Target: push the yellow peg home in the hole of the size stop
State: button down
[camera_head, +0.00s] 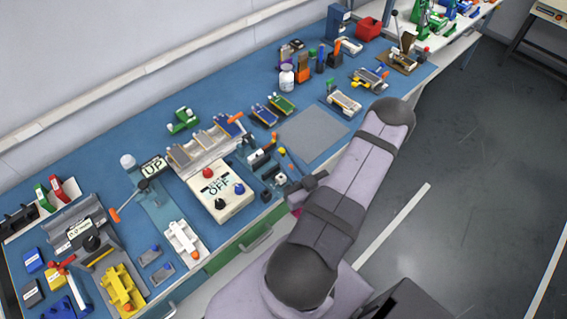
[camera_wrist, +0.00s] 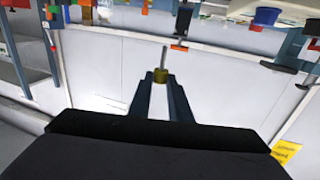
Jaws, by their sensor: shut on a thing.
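In the wrist view my gripper (camera_wrist: 160,78) is shut on a small brass-yellow piece, which I take to be the yellow peg (camera_wrist: 160,75). A thin grey pin (camera_wrist: 164,56) extends beyond it, away from the fingers. In the head view my arm reaches over the front edge of the bench near its middle. The fingers and peg cannot be made out there. I cannot tell the size stop or its hole apart from the small dark fixtures (camera_head: 262,158) by the arm. No contact between peg and hole shows.
The blue bench (camera_head: 232,103) carries many fixtures. A cream control box (camera_head: 220,191) marked OFF stands left of my arm. A bare grey mat (camera_head: 313,134) lies behind it. In the wrist view a dark post (camera_wrist: 181,22) with an orange end is beyond the pin.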

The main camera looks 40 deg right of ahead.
jog(key=shift+a+f, duration=0.2)
jog(key=shift+f, duration=0.35)
jog(key=shift+f, duration=0.15)
jog(key=b, duration=0.5)
send_over(286, 180)
jog(key=s+a, duration=0.1)
jog(key=a, duration=0.1)
jog(key=shift+s+d+f, duration=0.1)
jog(key=shift+f, duration=1.3)
jog(key=shift+s+d+f, duration=0.1)
jog(key=shift+f, duration=1.25)
jog(key=shift+f+b, duration=2.15)
jog(key=shift+f, duration=0.15)
jog(key=c, duration=1.6)
grip_release()
jog(key=shift+o, duration=0.2)
jog(key=shift+b+v, duration=0.3)
jog(key=shift+v, duration=0.5)
jog(key=shift+b+v, duration=0.85)
jog(key=shift+v, duration=2.05)
